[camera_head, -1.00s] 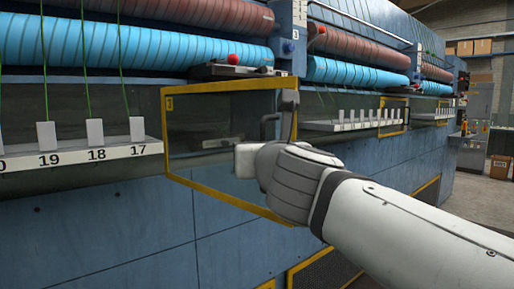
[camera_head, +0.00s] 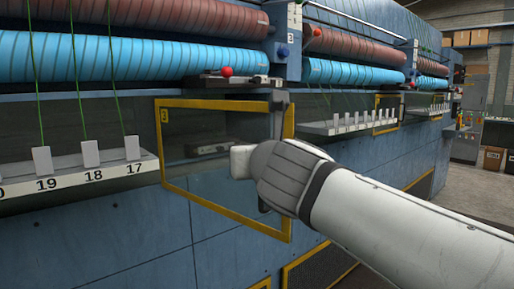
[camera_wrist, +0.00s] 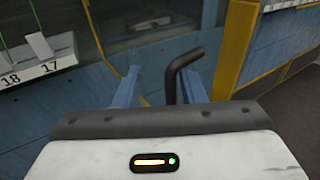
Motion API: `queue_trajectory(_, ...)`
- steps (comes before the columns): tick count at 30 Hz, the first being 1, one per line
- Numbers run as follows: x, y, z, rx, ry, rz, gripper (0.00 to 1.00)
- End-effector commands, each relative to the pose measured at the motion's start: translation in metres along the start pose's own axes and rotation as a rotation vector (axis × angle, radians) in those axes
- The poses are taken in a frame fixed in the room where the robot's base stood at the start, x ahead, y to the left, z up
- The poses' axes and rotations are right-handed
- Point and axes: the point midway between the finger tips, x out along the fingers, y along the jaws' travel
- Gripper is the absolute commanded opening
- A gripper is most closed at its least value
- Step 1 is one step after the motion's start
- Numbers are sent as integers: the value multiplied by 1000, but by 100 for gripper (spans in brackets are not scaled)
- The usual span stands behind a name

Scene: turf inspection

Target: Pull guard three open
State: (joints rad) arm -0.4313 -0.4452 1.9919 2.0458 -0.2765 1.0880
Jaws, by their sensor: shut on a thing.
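The guard is a clear panel in a yellow frame (camera_head: 224,104) on the blue machine, with a small, hard-to-read number plate at its upper left. Its right edge stands out toward me, so it is swung partly open. The dark handle near that edge shows in the wrist view as a bent black bar (camera_wrist: 182,75). In the head view my pale wrist covers the grip and part of the frame.
A white shelf (camera_head: 100,178) with numbered tabs and green yarns lies left of the guard. Blue and maroon rollers run above. Further yellow-framed guards stand along the machine to the right. The floor (camera_head: 482,205) at right looks clear, with cartons (camera_head: 493,160) farther back.

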Motion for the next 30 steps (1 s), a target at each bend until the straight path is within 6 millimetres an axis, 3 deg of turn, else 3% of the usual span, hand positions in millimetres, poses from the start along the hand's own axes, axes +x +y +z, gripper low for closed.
queue_trajectory(2, -4, 2, 6, -7, -14, 10, 25)
queue_trajectory(30, -47, 42, -9, 0, -2, 4, 25)
